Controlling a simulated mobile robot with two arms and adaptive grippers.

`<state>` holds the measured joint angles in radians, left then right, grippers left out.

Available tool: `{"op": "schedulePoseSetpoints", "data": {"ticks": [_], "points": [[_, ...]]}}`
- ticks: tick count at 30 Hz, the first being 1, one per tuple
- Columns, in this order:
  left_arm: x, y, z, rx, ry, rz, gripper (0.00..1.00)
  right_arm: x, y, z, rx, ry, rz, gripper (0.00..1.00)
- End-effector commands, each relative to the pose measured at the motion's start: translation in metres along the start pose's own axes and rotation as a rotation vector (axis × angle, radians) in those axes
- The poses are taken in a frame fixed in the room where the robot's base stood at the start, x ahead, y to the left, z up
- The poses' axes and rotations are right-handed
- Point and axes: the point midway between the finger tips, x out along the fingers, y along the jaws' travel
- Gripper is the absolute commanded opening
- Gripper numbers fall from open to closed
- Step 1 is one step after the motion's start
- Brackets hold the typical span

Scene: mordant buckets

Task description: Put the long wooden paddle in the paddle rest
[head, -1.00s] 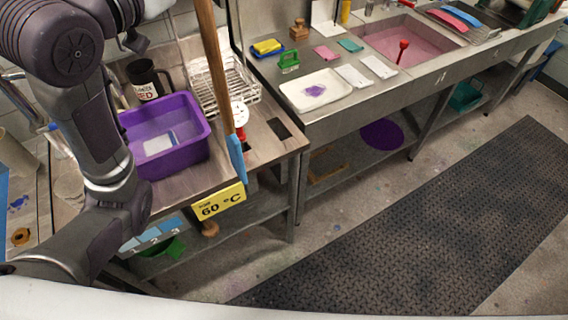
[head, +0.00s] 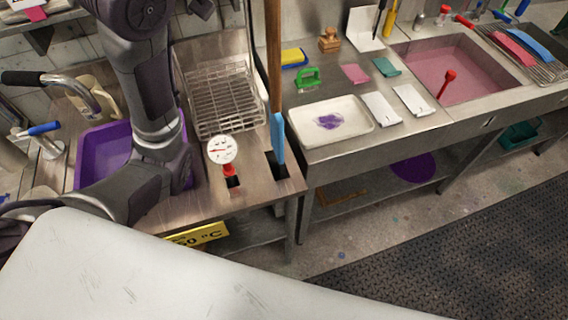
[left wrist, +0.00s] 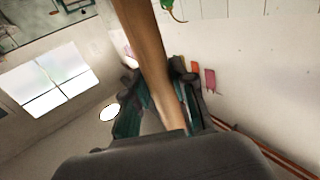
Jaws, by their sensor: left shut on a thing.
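The long wooden paddle (head: 274,60) hangs nearly upright in the head view, its blue lower end (head: 278,138) pointing down. That end overlaps a dark rectangular opening (head: 282,172) near the wooden counter's right corner, which looks like the paddle rest. I cannot tell whether the tip is inside it or just above. In the left wrist view my left gripper (left wrist: 160,108) is shut on the paddle's wooden shaft (left wrist: 145,45). That gripper is outside the head view. My right gripper is not in view.
A white dial with a red stem (head: 221,150) stands left of the opening. A wire rack (head: 219,97) and purple tub (head: 91,160) are farther left. A white tray (head: 343,112) and pink sink (head: 440,85) are on the steel bench to the right.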

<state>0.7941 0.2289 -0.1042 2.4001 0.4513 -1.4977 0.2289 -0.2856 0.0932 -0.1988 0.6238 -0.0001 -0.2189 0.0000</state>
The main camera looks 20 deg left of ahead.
Motion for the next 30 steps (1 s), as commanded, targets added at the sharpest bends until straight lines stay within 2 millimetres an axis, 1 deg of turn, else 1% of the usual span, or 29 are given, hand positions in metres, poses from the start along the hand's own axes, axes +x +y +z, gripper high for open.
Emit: {"op": "schedulePoseSetpoints", "data": {"ticks": [2, 4, 7, 10, 13, 19, 24, 27, 30], "points": [[0.0, 0.0, 0.003, 0.0, 0.001, 0.0, 0.0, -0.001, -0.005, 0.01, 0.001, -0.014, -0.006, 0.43], [0.0, 0.0, 0.013, -0.001, -0.003, 0.0, 0.0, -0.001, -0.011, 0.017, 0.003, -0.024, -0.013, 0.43], [-0.001, 0.0, 0.035, -0.005, -0.007, 0.0, 0.0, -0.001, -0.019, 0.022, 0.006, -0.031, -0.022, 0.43], [-0.001, 0.0, 0.063, -0.005, -0.008, 0.0, 0.0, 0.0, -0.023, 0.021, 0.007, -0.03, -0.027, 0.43], [-0.002, 0.001, 0.09, -0.005, -0.008, 0.0, 0.0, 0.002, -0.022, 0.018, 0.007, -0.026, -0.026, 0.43], [-0.003, 0.001, 0.144, -0.005, -0.007, -0.001, 0.0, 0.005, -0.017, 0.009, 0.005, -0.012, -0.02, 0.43], [-0.003, 0.001, 0.19, -0.005, -0.007, 0.0, 0.0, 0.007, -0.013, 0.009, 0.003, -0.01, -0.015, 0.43], [-0.004, 0.001, 0.212, -0.003, -0.005, -0.001, 0.0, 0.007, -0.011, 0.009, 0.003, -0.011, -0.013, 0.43], [-0.004, 0.001, 0.228, -0.002, -0.002, -0.001, 0.0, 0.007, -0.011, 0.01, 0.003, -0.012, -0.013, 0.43]]}}
